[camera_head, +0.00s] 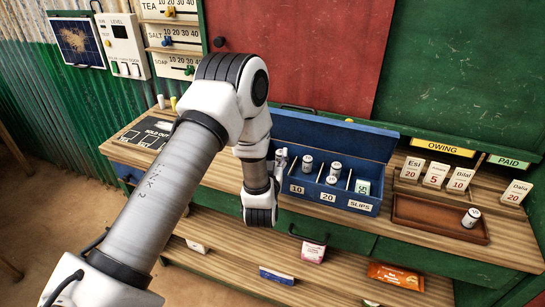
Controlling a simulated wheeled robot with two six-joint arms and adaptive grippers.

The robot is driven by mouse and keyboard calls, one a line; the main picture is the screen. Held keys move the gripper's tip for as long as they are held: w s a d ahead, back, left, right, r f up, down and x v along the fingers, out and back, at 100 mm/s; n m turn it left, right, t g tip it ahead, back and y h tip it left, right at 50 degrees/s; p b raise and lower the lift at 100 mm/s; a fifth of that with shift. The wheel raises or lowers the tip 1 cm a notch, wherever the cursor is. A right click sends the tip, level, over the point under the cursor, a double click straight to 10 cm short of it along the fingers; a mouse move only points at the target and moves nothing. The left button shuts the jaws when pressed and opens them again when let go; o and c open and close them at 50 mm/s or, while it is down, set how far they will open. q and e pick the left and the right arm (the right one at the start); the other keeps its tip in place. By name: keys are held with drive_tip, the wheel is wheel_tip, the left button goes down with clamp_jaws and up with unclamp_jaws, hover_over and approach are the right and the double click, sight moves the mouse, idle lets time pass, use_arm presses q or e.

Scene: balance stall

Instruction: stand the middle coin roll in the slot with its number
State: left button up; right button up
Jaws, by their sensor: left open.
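A short pale coin roll with a dark end (471,217) is on the brown tray (412,220) at the right; its number is too small to read. The open blue cash box (345,138) has compartments labelled 10 (297,189), 20 (328,197) and SLIPS (360,205). One coin roll (307,163) stands in the 10 compartment. Another roll (335,168) shows in the 20 compartment, with a pale round end just in front of it. My left gripper (281,158) is open at the box's left end, partly hidden by my wrist. My right gripper is not in view.
Price cards (436,175) stand behind the tray, below an OWING sign (443,146). A PAID sign (508,161) is further right. Packets lie on the lower shelf (335,277).

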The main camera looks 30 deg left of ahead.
use_arm(q)
drive_tip(key=shift+r+p, duration=0.35)
drive_tip(key=shift+r, duration=0.1)
drive_tip(key=shift+s+d+r, duration=0.1)
drive_tip(key=shift+s+r, duration=0.05)
drive_tip(key=b+v, duration=0.3)
drive_tip(key=v, duration=0.8)
drive_tip(key=s+d+f+m+g+h, duration=0.1)
drive_tip(key=s+f+g+h, duration=0.15)
drive_tip(key=f, duration=0.45)
drive_tip(key=s+d+f+m+g+h, duration=0.1)
drive_tip(key=s+d+f+g, duration=0.1)
drive_tip(key=s+f+g, duration=0.3)
drive_tip(key=s+d+f+g+h, duration=0.1)
drive_tip(key=s+f+h, duration=0.1)
drive_tip(key=f, duration=0.6)
drive_tip(key=s+d+f+m+g+h, duration=0.1)
drive_tip(key=s+f+g, duration=0.3)
drive_tip(key=s, duration=0.4)
drive_tip(key=s+d+f+m+g+h, duration=0.1)
drive_tip(key=s+d+f+g, duration=0.2)
drive_tip(key=s, duration=0.5)
drive_tip(key=shift+s+d+f+m+g, duration=0.35)
drive_tip(key=shift+d+f+m+g, duration=0.1)
drive_tip(key=shift+f, duration=0.15)
